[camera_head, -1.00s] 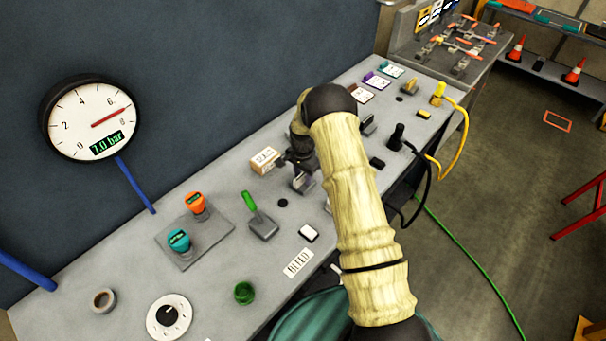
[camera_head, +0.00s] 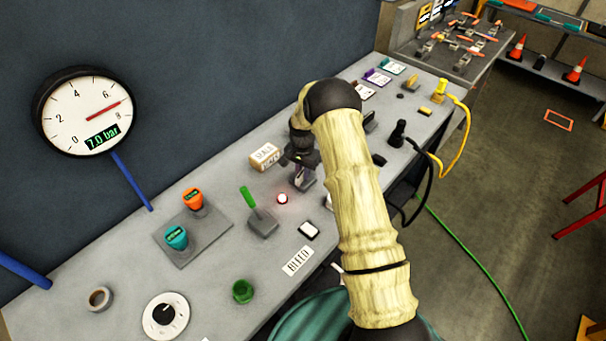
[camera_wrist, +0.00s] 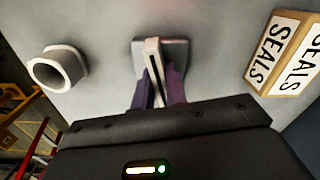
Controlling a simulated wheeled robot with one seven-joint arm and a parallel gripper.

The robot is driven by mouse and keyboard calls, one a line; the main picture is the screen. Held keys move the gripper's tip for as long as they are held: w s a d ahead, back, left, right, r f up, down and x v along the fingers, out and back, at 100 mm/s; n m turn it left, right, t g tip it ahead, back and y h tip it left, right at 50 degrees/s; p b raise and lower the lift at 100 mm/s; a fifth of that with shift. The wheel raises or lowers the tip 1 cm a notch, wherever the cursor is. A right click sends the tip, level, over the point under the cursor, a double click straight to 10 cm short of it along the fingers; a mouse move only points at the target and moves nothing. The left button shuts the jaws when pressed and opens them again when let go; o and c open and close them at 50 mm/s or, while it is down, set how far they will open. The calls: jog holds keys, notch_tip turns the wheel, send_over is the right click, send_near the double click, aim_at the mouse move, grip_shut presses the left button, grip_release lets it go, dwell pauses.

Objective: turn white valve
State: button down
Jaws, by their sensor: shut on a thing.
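The white valve (camera_wrist: 151,48) shows in the wrist view as a pale lever with a dark slot, rising from a grey base on the bench. My gripper (camera_wrist: 157,88) has its two purple-tinted fingers on either side of this lever and is shut on it. In the head view, my gripper (camera_head: 300,160) is over the valve's grey base (camera_head: 305,184), beside the SEALS box (camera_head: 265,156). My arm and gripper hide much of the valve there.
A red lamp (camera_head: 282,198) glows by the valve. A green-handled lever (camera_head: 250,202), orange knob (camera_head: 193,197) and teal knob (camera_head: 176,237) stand to the left. The wall gauge (camera_head: 88,112) reads 7.0 bar. A pale hollow cylinder (camera_wrist: 58,70) stands left of the fingers.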

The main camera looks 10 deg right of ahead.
jog(key=n+b, duration=0.2)
jog(key=n, duration=0.1)
jog(key=shift+f+n, duration=0.1)
jog(key=shift+n, duration=0.2)
jog(key=n+b, duration=0.2)
jog(key=n, duration=0.2)
jog(key=shift+n, duration=0.3)
jog(key=n+b, duration=0.1)
jog(key=n, duration=0.2)
jog(key=shift+r+n+b, duration=0.2)
jog(key=shift+n+b, duration=0.2)
jog(key=shift+n, duration=1.7)
jog(key=c, duration=1.4)
grip_release()
jog(key=shift+c, duration=0.2)
